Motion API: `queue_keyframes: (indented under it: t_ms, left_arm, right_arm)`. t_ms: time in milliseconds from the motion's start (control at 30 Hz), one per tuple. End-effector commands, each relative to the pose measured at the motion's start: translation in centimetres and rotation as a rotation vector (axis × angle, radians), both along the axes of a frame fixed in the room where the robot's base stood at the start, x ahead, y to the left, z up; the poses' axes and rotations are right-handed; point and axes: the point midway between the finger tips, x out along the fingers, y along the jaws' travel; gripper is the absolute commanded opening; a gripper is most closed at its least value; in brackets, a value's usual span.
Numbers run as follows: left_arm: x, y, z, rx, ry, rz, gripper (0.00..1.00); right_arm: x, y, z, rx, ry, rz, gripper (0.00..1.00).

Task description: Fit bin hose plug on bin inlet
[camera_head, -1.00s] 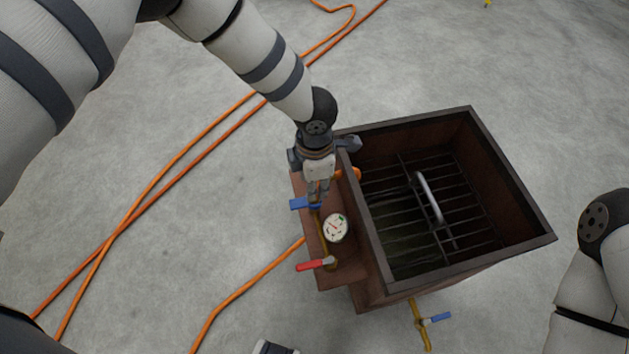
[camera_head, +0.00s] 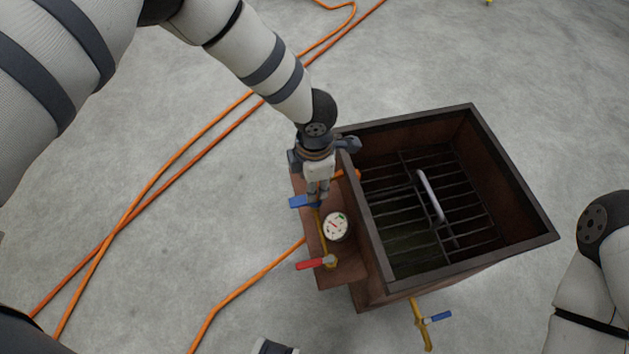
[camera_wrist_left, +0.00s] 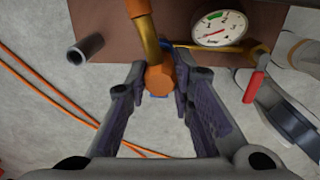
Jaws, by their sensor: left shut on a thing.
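My left gripper (camera_head: 318,196) is over the brown side shelf (camera_head: 343,272) of the fire bin (camera_head: 555,237), beside a blue lever (camera_head: 299,202). In the left wrist view its fingers (camera_wrist_left: 158,92) are closed around an orange hex fitting on a bent brass pipe, which I take for the bin hose plug (camera_wrist_left: 158,76). A dark open tube end (camera_wrist_left: 88,48) sticks out beside the shelf, apart from the fitting; I cannot tell if it is the bin inlet. The fingers hide the plug in the head view. My right gripper is out of view.
A white gauge (camera_head: 336,226) and a red lever (camera_head: 312,264) sit close by on the shelf. A barred grate (camera_head: 395,205) lies in the bin. Orange hoses (camera_head: 170,180) cross the floor at left. A blue-handled valve (camera_head: 437,317) stands at the bin's front.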

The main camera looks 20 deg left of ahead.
Motion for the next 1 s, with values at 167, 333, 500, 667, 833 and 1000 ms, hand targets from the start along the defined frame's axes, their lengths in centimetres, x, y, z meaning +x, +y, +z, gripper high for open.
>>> queue_keyframes:
  t_ms: [167,333,500,667,833,1000]
  left_arm:
    - [-0.1,0.0,-0.4,0.0,0.001,0.001,0.0]
    - [-0.1,0.0,-0.4,0.0,0.001,0.001,0.0]
    - [-0.1,0.0,-0.4,0.0,0.001,0.0,0.45]
    - [-0.1,0.0,-0.4,0.0,0.001,0.0,0.45]
    - [0.0,0.0,0.1,0.0,0.0,0.001,0.45]
    - [0.1,0.0,3.9,-0.002,-0.003,0.002,0.45]
  right_arm:
    - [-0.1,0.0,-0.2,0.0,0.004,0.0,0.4]
    - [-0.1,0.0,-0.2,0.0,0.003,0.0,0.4]
    - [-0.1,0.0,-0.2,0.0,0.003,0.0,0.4]
    - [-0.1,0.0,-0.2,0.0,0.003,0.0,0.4]
    - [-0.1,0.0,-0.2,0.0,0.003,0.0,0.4]
    - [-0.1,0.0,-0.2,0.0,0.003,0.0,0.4]
